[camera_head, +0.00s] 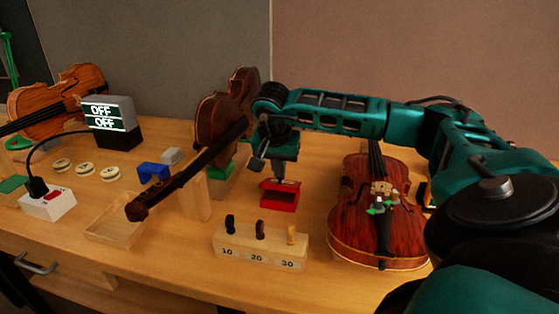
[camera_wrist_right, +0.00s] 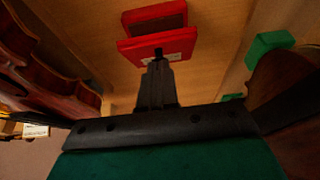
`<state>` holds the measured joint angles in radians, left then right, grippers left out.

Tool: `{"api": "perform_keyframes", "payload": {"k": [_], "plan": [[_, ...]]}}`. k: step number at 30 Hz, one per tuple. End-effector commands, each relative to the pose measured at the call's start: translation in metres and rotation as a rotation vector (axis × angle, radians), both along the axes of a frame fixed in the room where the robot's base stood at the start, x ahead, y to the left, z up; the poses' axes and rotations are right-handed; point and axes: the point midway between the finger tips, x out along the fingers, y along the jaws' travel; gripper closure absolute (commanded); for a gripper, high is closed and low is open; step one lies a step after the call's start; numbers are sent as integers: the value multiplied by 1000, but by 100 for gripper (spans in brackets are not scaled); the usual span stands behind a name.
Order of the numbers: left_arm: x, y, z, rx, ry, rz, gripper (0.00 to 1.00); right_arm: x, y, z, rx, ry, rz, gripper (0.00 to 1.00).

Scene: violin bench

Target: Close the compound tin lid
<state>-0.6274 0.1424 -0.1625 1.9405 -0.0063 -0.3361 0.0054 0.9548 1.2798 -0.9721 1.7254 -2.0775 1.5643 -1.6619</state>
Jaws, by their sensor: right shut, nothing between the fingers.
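The compound tin is a small red box (camera_head: 279,199) on the bench in the middle of the head view. In the right wrist view its dark inside (camera_wrist_right: 155,17) shows at the top, and a red panel, seemingly the lid (camera_wrist_right: 128,52), stands between it and my fingers. The lid looks raised, not flat over the tin. My right gripper (camera_head: 279,181) points down at the tin. In the right wrist view its shut fingertips (camera_wrist_right: 158,54) are at the panel; whether they touch it I cannot tell. My left gripper is not in view.
A violin (camera_head: 350,222) lies right of the tin. A wooden block with three pegs (camera_head: 258,246) stands in front. A dark violin neck (camera_head: 186,174) and another violin body (camera_head: 214,128) are at left. Green blocks (camera_wrist_right: 268,44) lie near the tin.

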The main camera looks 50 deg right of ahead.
Motion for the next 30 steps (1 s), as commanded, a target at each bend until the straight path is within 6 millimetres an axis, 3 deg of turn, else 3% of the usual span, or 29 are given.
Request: {"api": "perform_keyframes", "payload": {"k": [15, 30], "plan": [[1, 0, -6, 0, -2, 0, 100, -11, 22, -25, 2, 0, 1, 100], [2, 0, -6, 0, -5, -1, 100, -12, 25, -28, 2, 0, 0, 100]]}}
